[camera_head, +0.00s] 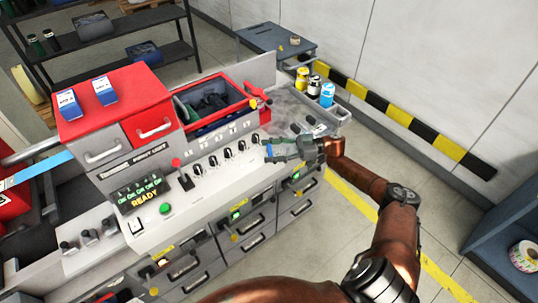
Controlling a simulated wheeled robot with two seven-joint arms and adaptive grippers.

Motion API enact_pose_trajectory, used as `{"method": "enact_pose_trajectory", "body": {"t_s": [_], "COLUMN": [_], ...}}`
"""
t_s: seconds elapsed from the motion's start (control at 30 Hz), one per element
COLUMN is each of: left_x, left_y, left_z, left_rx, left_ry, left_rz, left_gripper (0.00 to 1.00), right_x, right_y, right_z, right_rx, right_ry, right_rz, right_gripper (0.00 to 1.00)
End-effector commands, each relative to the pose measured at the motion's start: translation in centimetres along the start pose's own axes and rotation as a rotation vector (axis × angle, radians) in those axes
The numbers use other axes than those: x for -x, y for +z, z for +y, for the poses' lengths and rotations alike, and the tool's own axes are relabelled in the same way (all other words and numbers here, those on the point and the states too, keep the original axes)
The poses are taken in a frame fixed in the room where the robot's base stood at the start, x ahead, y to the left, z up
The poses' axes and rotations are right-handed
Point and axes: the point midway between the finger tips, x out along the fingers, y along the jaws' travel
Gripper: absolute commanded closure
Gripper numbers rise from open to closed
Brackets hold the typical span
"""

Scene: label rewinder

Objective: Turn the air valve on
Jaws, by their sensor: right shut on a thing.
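My right gripper (267,150) reaches in from the right, over the right end of the white control panel (185,205). Its fingers are shut on a small part there, which they mostly hide. I cannot tell from this view whether that part is the air valve, or which way it is turned. Several black knobs (228,153) stand in a row on the panel, just left of the fingertips. My left gripper is not in view.
Behind the panel are a red bin (212,98) and a red drawer unit (103,91). A green button (165,209) and lit READY display (140,195) are at left. Small bottles (315,85) stand on a ledge behind my gripper.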

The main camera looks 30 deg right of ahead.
Motion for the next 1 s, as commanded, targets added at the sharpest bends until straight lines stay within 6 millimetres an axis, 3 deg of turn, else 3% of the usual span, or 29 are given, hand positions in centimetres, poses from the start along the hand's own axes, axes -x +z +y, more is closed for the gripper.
{"method": "enact_pose_trajectory", "body": {"t_s": [0.5, 0.53, 0.77, 1.0], "left_x": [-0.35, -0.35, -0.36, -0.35], "left_y": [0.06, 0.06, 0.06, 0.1], "left_z": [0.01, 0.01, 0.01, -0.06], "left_rx": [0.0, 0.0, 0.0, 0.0], "left_ry": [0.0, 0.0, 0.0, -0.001], "left_rz": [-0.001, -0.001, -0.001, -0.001], "left_gripper": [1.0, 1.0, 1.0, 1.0], "right_x": [0.08, 0.08, 0.07, 0.06], "right_y": [-0.01, -0.01, -0.01, -0.01], "right_z": [-0.02, -0.02, -0.02, -0.03], "right_rx": [0.0, 0.0, 0.0, 0.0], "right_ry": [-0.012, -0.012, -0.012, -0.012], "right_rz": [-0.001, -0.001, 0.0, 0.0], "right_gripper": [0.7, 0.44, 0.28, 0.28]}}
